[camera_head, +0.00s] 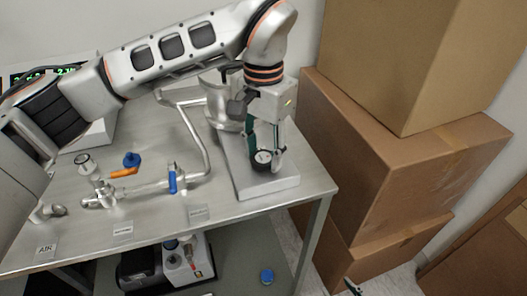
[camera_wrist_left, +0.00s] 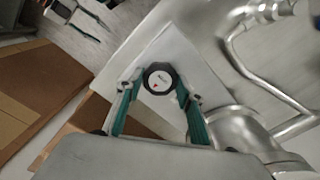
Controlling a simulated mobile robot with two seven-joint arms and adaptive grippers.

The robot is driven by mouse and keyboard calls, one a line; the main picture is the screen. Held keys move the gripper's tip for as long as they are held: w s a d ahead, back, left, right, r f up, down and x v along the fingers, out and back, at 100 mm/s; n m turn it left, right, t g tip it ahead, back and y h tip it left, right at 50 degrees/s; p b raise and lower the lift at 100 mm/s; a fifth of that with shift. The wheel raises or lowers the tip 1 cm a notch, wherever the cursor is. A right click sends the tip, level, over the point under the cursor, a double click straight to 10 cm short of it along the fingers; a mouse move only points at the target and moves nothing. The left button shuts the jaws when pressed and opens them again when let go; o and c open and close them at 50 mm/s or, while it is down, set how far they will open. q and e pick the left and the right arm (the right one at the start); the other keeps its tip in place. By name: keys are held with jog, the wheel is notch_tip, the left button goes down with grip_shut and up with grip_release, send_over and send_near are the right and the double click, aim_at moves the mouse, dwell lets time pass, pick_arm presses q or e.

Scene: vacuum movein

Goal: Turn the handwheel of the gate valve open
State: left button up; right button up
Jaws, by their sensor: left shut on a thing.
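The handwheel (camera_head: 262,157) is a small black round wheel with a pale face, above a light grey plate at the right end of the bench. The left gripper also shows in the left wrist view (camera_wrist_left: 160,85). The valve body under the wheel is mostly hidden. My right gripper (camera_wrist_left: 82,22) appears at the top left of the wrist view, its fingers apart and empty.
A metal pipe (camera_head: 197,140) runs over the bench (camera_head: 225,207), left of the plate (camera_head: 262,188). Blue-handled and orange-handled fittings lie further left. Stacked cardboard boxes (camera_head: 410,170) stand close to the bench's right edge. A pump (camera_head: 187,262) sits on the lower shelf.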

aim_at(263, 157)
dwell(0.4)
pick_arm(q)
jog(key=o, duration=1.1)
notch_tip(263, 157, up, 12)
jog(key=shift+r, duration=0.1)
